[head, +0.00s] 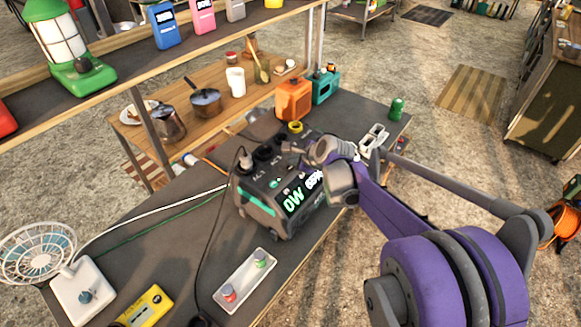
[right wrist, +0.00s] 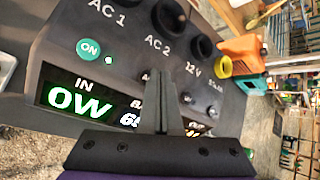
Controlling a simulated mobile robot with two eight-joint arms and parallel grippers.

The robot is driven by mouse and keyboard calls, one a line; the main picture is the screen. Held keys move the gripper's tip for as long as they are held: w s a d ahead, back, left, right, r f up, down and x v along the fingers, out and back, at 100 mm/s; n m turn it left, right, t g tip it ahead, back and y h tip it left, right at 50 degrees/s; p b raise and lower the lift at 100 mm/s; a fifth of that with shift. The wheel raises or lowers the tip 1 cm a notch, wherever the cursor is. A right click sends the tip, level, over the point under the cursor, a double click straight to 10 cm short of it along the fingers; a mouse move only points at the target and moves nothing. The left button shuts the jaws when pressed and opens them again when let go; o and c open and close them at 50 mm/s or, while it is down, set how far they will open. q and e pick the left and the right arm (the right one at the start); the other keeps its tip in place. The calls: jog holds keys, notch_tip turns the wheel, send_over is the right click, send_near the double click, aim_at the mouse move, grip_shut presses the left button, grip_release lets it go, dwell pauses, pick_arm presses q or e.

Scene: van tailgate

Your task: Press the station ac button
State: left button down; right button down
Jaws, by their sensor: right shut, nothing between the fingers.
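The power station (head: 262,205) is a dark box on the grey bench, with sockets on top and a lit display reading 0W. In the right wrist view its face (right wrist: 60,55) shows AC 1, AC 2 and 12 V labels. A round green ON button (right wrist: 89,50) has a small white light beside it. My right gripper (right wrist: 163,75) is shut and empty, its fingers over the panel right of the ON button. They cover part of the display and a label starting with A; I cannot tell whether they touch. The head view shows this gripper (head: 325,152) at the station. My left gripper is not in view.
Orange (head: 293,99) and teal (head: 326,88) boxes stand behind. A plug and cables run from the station's top. A shelf (head: 120,75) overhangs at upper left.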

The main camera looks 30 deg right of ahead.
aim_at(293, 169)
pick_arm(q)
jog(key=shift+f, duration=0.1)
pick_arm(e)
jog(key=shift+f, duration=0.15)
dwell(0.3)
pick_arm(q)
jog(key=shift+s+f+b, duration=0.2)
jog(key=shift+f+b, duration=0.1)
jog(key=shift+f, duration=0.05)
pick_arm(e)
jog(key=shift+f, duration=0.3)
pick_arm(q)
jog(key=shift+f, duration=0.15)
pick_arm(e)
jog(key=shift+f, duration=0.2)
jog(key=shift+r, duration=0.1)
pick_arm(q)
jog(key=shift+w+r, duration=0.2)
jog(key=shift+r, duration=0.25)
pick_arm(e)
jog(key=shift+r, duration=0.5)
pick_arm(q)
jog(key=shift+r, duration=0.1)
pick_arm(e)
jog(key=shift+r, duration=0.15)
